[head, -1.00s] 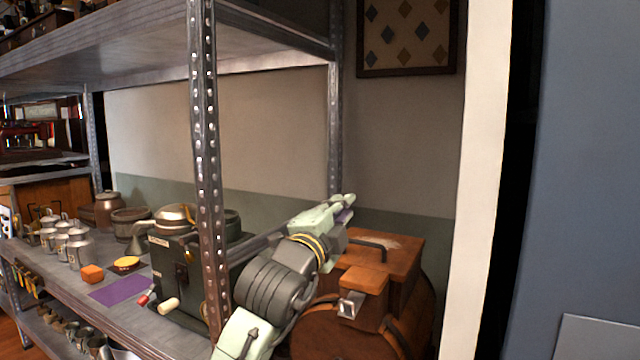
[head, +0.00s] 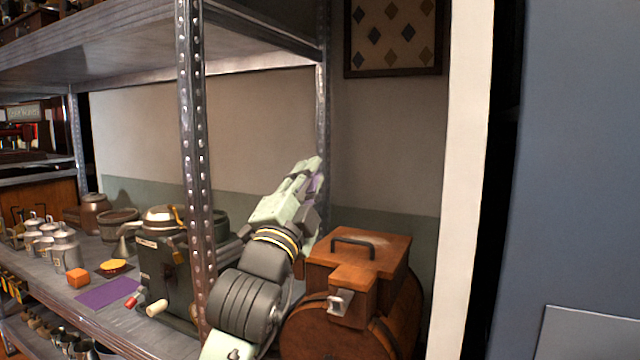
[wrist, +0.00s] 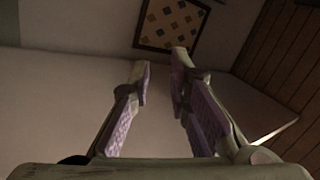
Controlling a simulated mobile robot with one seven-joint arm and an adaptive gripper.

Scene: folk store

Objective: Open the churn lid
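The wooden churn (head: 350,325) stands at the lower middle right in the head view, a round brown body with a boxy top. Its flat wooden lid (head: 385,254) lies on top, looks shut, and carries a dark bar handle (head: 353,242). A metal latch (head: 338,304) sits on the front. My gripper (head: 308,172) is raised to the left of the lid and above it, pointing up, touching nothing. In the wrist view my gripper (wrist: 160,75) has its two fingers apart with nothing between them. The churn is not in the wrist view.
A metal shelf post (head: 190,150) stands just left of my arm. The shelf holds a dark machine with a crank (head: 165,270), an orange block (head: 78,278), a purple mat (head: 108,293) and several metal cans (head: 66,250). A white door frame (head: 468,180) rises right of the churn.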

